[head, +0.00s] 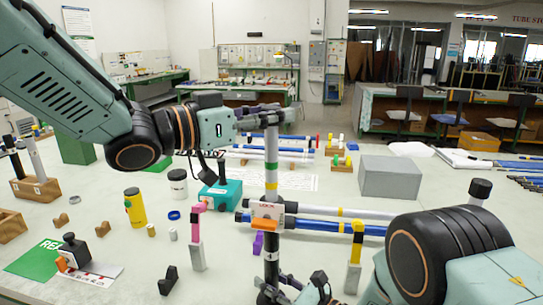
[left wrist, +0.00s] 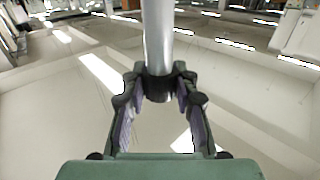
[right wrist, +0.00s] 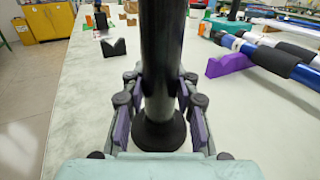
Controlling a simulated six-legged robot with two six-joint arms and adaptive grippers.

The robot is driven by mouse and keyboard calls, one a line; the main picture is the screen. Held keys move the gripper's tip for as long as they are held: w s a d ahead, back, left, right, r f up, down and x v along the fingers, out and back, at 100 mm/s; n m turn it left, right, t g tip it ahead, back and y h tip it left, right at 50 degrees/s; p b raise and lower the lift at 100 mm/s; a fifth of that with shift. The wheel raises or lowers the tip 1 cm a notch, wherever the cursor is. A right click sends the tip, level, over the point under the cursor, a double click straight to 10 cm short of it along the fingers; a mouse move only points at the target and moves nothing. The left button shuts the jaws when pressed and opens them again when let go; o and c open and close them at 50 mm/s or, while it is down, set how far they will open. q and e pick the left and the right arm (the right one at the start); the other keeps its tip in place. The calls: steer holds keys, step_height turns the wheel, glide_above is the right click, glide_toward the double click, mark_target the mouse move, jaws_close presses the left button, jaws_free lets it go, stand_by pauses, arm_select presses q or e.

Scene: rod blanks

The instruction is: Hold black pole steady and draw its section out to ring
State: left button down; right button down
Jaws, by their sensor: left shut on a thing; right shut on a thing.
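The black pole stands upright; its dark lower tube (head: 272,245) shows in the head view, and in the right wrist view the tube (right wrist: 161,60) ends in a wide black foot (right wrist: 160,133). A grey inner section (head: 271,150) rises from it, with a green ring (head: 271,185) showing above the orange-and-white clamp (head: 267,212). My left gripper (head: 270,118) is shut on the section near its top, at a black band (left wrist: 158,88). My right gripper (right wrist: 160,108) is shut around the black tube just above the foot.
Grey and blue poles (head: 330,227) lie to the right behind the upright pole. A pink-topped post (head: 196,240) and a yellow-topped post (head: 354,255) stand on either side. A teal box (head: 220,194) and grey block (head: 390,178) stand further back.

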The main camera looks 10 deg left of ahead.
mark_target(272, 199)
arm_select(q)
steer(key=shift+w+r, duration=0.1)
steer(key=shift+r, duration=0.25)
arm_select(e)
steer(key=shift+f, duration=0.1)
arm_select(q)
steer(key=c, duration=1)
jaws_free()
steer(key=shift+f, duration=0.1)
step_height(272, 199, down, 11)
steer(key=shift+f, duration=0.15)
steer(key=shift+f+v, duration=0.15)
steer(key=shift+v, duration=2.85)
steer(key=shift+f+v, duration=0.1)
steer(key=shift+v, duration=2.9)
